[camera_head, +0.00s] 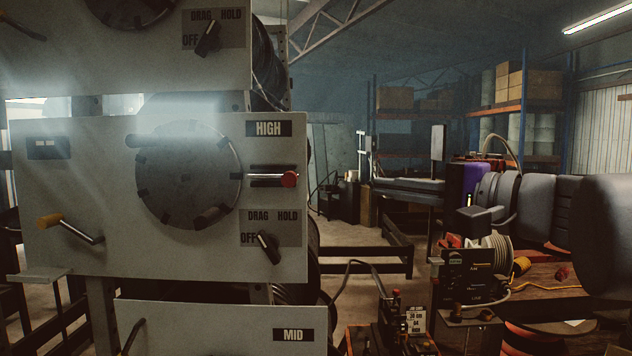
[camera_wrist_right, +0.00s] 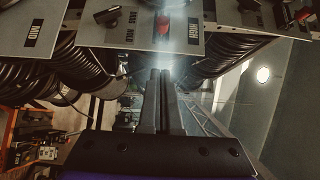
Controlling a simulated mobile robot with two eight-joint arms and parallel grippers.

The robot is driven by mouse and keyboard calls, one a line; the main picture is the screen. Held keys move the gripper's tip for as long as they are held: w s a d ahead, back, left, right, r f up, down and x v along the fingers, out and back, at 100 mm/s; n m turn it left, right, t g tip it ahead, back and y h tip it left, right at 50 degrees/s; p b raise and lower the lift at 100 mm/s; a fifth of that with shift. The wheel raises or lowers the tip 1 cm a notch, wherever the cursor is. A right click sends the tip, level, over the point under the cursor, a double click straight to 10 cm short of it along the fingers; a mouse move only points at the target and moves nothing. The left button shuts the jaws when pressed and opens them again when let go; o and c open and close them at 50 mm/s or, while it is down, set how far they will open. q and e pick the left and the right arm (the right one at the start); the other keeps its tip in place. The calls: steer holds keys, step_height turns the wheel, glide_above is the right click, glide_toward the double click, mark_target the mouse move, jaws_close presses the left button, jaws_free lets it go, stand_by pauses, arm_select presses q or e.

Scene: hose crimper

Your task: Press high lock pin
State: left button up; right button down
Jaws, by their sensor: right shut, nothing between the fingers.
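The high lock pin is a silver rod with a red knob (camera_head: 290,179) on the right side of the grey panel, below the HIGH label (camera_head: 268,129). The red knob also shows in the right wrist view (camera_wrist_right: 163,24), beyond the fingertips. My right gripper (camera_head: 376,184) is to the right of the panel in the head view, its grey fingers pointing left. In the right wrist view, its two long fingers (camera_wrist_right: 160,73) lie together with nothing between them. A gap shows between fingertips and knob in the head view. My left gripper is not in view.
The HIGH panel carries a dark round disc (camera_head: 189,175), a yellow-handled crank (camera_head: 50,221) and a drag/hold switch (camera_head: 268,247). The MID panel (camera_head: 220,325) is below. A workbench with a cable reel (camera_head: 490,254) stands at right. Shelves (camera_head: 492,110) are behind.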

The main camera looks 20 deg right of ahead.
steer(key=s+a+x, duration=0.1)
steer(key=a+x, duration=0.1)
steer(key=x, duration=1)
steer(key=shift+a, duration=0.35)
steer(key=shift+w, duration=0.1)
